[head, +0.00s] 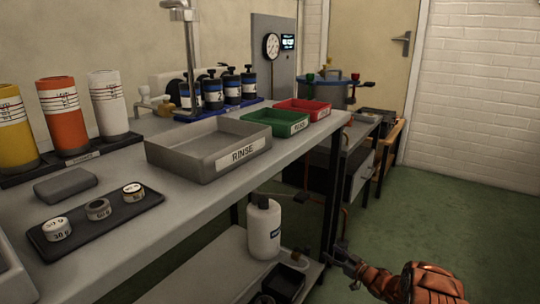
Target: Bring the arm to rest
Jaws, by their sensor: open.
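My gripper (345,262) shows at the lower right of the head view, at the end of my orange arm. Its dark fingers are open, and I see nothing between them. It is in front of the bench's right end, to the right of the lower shelf. The rest of my arm runs out of the bottom edge of the picture.
The bench (205,200) carries a grey RINSE tray (235,158), a green tray (272,143), a red tray (318,110) and several cylinders. A white bottle (263,230) stands on the lower shelf (200,277). Green floor (450,220) is clear at right.

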